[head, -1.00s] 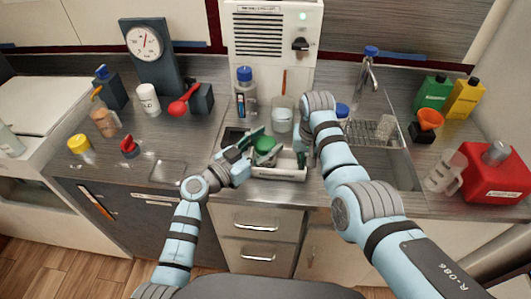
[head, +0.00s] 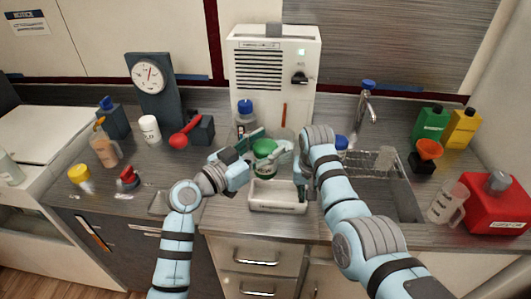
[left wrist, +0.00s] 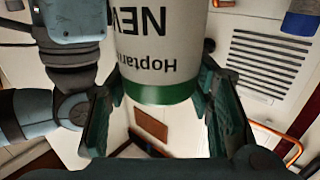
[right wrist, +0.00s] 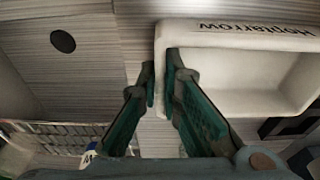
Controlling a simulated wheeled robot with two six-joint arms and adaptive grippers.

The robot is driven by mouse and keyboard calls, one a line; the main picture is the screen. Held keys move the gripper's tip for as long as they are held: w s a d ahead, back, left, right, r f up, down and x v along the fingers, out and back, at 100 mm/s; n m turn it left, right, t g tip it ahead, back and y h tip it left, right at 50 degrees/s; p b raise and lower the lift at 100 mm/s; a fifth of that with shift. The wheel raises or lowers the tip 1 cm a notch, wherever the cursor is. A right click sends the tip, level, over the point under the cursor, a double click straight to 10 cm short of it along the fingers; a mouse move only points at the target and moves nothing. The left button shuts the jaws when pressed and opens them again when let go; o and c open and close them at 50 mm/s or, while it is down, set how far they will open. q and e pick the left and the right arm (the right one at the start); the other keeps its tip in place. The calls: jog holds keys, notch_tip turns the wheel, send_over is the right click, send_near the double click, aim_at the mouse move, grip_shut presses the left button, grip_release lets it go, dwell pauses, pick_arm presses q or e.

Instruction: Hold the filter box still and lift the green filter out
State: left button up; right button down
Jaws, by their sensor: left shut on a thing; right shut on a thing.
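The filter (head: 264,148) is a white cylinder with a green end up. My left gripper (head: 251,149) is shut around it and holds it upright above the filter box. In the left wrist view the filter (left wrist: 155,40) sits between the two fingers, its lettering upside down. The filter box (head: 278,207) is a low white open tray on the counter's front part. My right gripper (head: 301,178) is shut on its right wall. The right wrist view shows the box wall (right wrist: 161,95) between the fingertips (right wrist: 160,66); the part of the box inside that shows is empty.
Behind the box stand a white vented unit (head: 275,80) and a blue-capped bottle (head: 245,118). A sink (head: 400,190) with a tap (head: 366,105) lies to the right.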

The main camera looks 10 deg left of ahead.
jog(key=c, duration=1.7)
grip_release()
jog(key=shift+r, duration=0.1)
jog(key=r, duration=0.4)
jog(key=s+r, duration=0.1)
jog(key=r, duration=0.2)
jog(key=s+r, duration=0.1)
jog(key=r, duration=0.3)
jog(key=shift+a+r, duration=0.1)
jog(key=shift+r, duration=0.2)
